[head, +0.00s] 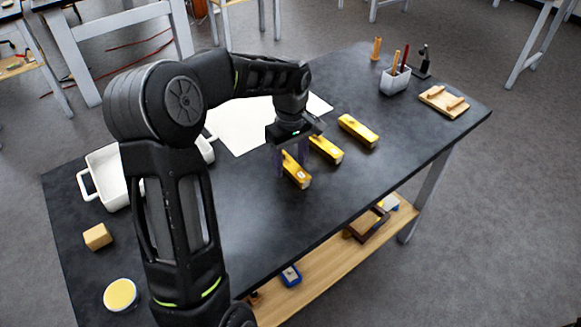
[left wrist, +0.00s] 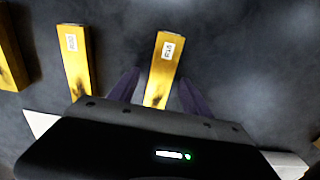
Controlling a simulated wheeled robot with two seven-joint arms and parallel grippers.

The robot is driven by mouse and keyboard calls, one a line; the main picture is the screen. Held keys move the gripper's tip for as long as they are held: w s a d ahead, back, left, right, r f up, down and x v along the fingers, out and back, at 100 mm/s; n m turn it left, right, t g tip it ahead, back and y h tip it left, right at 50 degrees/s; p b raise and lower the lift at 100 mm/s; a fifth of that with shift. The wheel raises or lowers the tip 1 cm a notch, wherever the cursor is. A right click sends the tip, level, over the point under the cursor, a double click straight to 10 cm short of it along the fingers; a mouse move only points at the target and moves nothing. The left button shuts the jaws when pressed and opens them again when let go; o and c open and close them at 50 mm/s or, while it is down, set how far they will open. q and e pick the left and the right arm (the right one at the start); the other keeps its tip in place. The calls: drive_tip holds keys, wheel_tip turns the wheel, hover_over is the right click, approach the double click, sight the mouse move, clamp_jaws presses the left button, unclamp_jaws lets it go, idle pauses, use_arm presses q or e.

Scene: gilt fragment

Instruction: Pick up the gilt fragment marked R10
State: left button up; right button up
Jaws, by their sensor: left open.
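Three gilt fragments, yellow bars, lie in a row on the dark table. The middle fragment (head: 328,150) has a label too small to read surely. The far fragment (head: 358,131) lies beyond it. My right gripper is not in view.
A white sheet (head: 240,128) lies behind the fragments. A white tray (head: 108,182), a wooden block (head: 97,236) and a round yellow-topped dish (head: 120,295) are at left. The right-front tabletop is clear.

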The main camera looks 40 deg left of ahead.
sight(291, 164)
use_arm(q)
drive_tip(key=shift+c, duration=0.2)
clamp_jaws()
idle(0.3)
drive_tip(key=shift+r, duration=0.15)
wheel_tip(291, 164, up, 10)
drive_tip(key=shift+b, duration=0.35)
idle(0.6)
